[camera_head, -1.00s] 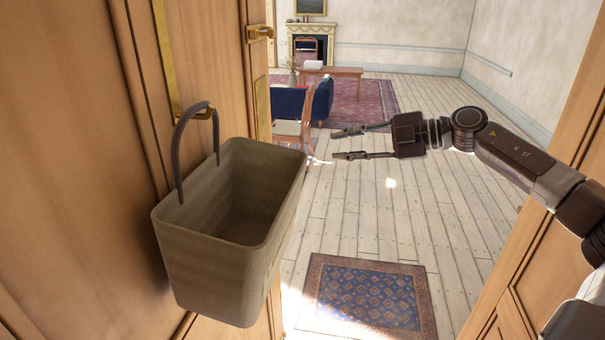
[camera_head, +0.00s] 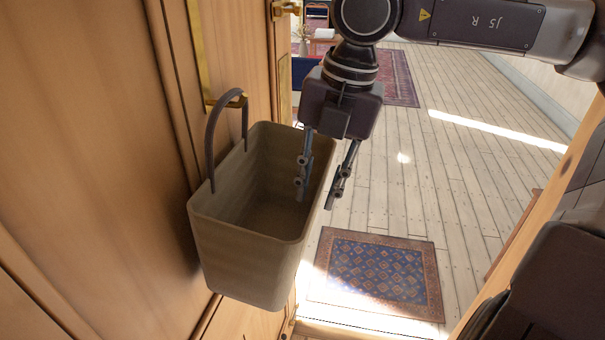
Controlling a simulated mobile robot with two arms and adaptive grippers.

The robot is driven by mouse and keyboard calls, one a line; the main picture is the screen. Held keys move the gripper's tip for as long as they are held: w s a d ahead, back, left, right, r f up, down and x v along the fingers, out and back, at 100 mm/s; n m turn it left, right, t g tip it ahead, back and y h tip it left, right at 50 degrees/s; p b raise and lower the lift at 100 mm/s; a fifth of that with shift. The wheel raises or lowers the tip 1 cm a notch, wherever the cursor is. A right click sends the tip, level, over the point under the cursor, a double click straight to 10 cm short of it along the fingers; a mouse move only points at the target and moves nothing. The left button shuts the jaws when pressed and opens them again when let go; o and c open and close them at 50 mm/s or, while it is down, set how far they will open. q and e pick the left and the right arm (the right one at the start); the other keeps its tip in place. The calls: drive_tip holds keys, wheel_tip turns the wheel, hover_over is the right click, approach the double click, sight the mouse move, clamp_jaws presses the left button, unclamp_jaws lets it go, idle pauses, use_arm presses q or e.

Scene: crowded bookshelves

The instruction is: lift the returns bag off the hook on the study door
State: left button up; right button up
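The returns bag (camera_head: 248,262) is a stiff, open-topped brown-grey bag with a dark loop handle (camera_head: 211,142). It hangs by the handle from a brass hook (camera_head: 232,100) on the wooden study door (camera_head: 85,150). Its inside looks empty. My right gripper (camera_head: 316,197) points down at the bag's right wall. Its fingers are apart, one over the bag's opening and the other outside the wall. I cannot tell whether either finger touches the wall. My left gripper is not in view.
A brass door handle (camera_head: 287,9) is on the door's edge. A small patterned rug (camera_head: 375,272) lies on the pale plank floor beyond. Wooden panelling (camera_head: 585,165) stands at the right. The floor (camera_head: 440,170) between is clear.

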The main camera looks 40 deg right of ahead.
drive_tip(key=f, duration=0.2)
drive_tip(key=f+p, duration=0.1)
drive_tip(key=f, duration=0.2)
drive_tip(key=shift+w+a+f+p, duration=0.2)
drive_tip(key=shift+w+f+p, duration=0.1)
drive_tip(key=shift+w+f, duration=0.05)
drive_tip(key=shift+a+f, duration=0.1)
drive_tip(key=shift+f, duration=0.15)
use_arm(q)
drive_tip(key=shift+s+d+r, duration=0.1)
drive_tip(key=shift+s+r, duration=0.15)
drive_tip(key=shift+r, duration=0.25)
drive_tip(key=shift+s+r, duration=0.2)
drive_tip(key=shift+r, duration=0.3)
use_arm(e)
drive_tip(key=shift+s, duration=0.1)
drive_tip(key=shift+c, duration=0.5)
clamp_jaws()
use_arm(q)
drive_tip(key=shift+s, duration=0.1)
